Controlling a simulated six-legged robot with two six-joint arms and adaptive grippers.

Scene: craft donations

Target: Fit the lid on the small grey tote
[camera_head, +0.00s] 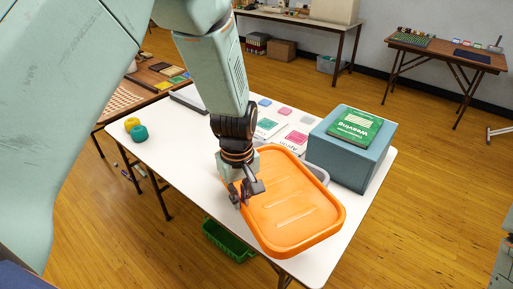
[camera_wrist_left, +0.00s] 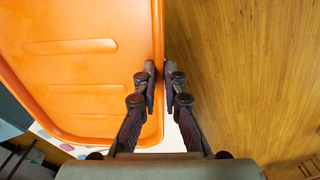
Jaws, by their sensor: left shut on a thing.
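The orange lid (camera_head: 292,208) is a shallow rounded tray shape with raised ribs. My left gripper (camera_head: 250,192) is shut on its near left edge. In the left wrist view the fingers (camera_wrist_left: 160,76) pinch the rim of the lid (camera_wrist_left: 85,72), which spreads out to the left. The small grey tote (camera_head: 320,172) stands on the white table behind the lid. Only a bit of its rim and far corner shows; the lid hides the rest. I cannot tell whether lid and tote touch. My right gripper is not in view.
A blue-grey box (camera_head: 345,157) with a green weaving book (camera_head: 355,126) on top stands close behind the tote. Cards and coloured packets lie on the table (camera_head: 180,145) further back. Yellow (camera_head: 132,123) and teal (camera_head: 139,133) rolls sit at the left. A green crate (camera_head: 228,240) is below.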

